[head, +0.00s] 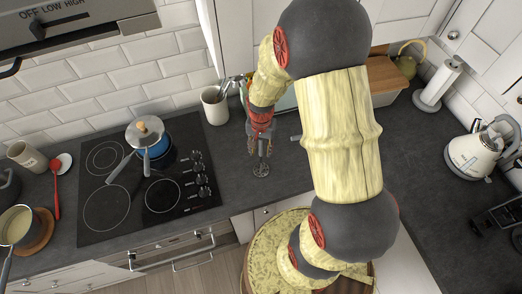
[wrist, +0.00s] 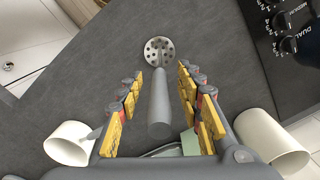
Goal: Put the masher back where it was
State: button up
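The masher, a grey rod-like handle with a round perforated head, shows in the wrist view (wrist: 159,100) between my fingers. Its perforated head is at the far end, over the dark worktop. In the head view its lower part shows (head: 261,169) just below my gripper (head: 261,143). In the wrist view my gripper (wrist: 163,108) is open, with yellow-padded fingers on both sides of the handle and visible gaps to it. Whether the head touches the worktop is hard to tell. A white crock (head: 215,107) with utensils stands left of my gripper in the head view.
The black hob (head: 110,205) carries a blue pan with a lid (head: 158,153). A white kettle (head: 475,153) and paper towel holder (head: 441,82) stand at the right. In the wrist view, white vessels stand at lower left (wrist: 68,143) and lower right (wrist: 268,140). Bare worktop surrounds the masher head.

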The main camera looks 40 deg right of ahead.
notch_tip(320, 180, up, 11)
jog(key=shift+s+f, duration=0.1)
jog(key=s+a+r+n+t, duration=0.2)
jog(key=s+a+r+n, duration=0.3)
jog(key=r, duration=0.5)
jog(key=s+a+r+n+t, duration=0.3)
jog(key=s+a+r+n, duration=0.2)
jog(key=r, duration=0.6)
jog(key=shift+s+a+t, duration=0.3)
jog(key=shift+s+a, duration=0.7)
jog(key=shift+s, duration=0.1)
notch_tip(320, 180, down, 19)
jog(key=b, duration=1.9)
